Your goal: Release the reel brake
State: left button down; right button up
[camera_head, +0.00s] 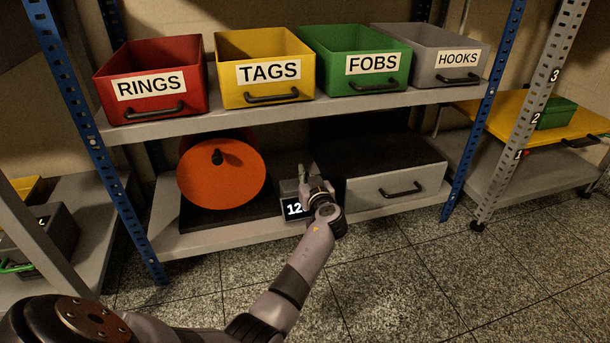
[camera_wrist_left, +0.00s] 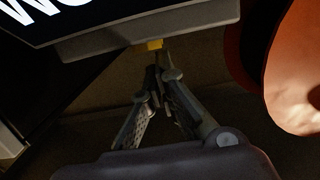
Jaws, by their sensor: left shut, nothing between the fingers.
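The orange reel (camera_head: 225,185) stands on a dark base on the lower shelf, with a black knob on its face. Its edge also shows at the right of the left wrist view (camera_wrist_left: 296,70). Beside it is a small grey unit with a lit display (camera_head: 293,208), partly hidden by my left gripper (camera_head: 305,180). In the left wrist view the gripper's fingers (camera_wrist_left: 156,66) are shut and empty, with the tips close to a small yellow tab (camera_wrist_left: 154,44) under the unit's edge. I cannot tell whether they touch, or whether the tab is the brake. My right gripper is not in view.
A grey drawer (camera_head: 397,188) with a black handle is to the right of the unit. The upper shelf (camera_head: 290,110) above holds red, yellow, green and grey labelled bins. Blue uprights (camera_head: 130,215) bound the rack. The floor in front is clear.

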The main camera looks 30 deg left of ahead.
pick_arm(q)
jog(key=shift+r, duration=0.1)
jog(key=h+p, duration=0.1)
jog(key=p, duration=0.1)
jog(key=g+p, duration=0.1)
jog(key=p, duration=0.2)
jog(key=shift+w+a+h, duration=0.15)
jog(key=shift+a+h, duration=0.05)
jog(key=shift+h, duration=0.2)
jog(key=shift+f+b, duration=0.4)
jog(key=shift+f, duration=0.05)
jog(key=shift+a, duration=0.1)
jog(key=shift+w+a+r+b, duration=0.2)
jog(key=shift+w+a+b, duration=0.25)
jog(key=shift+r, duration=0.15)
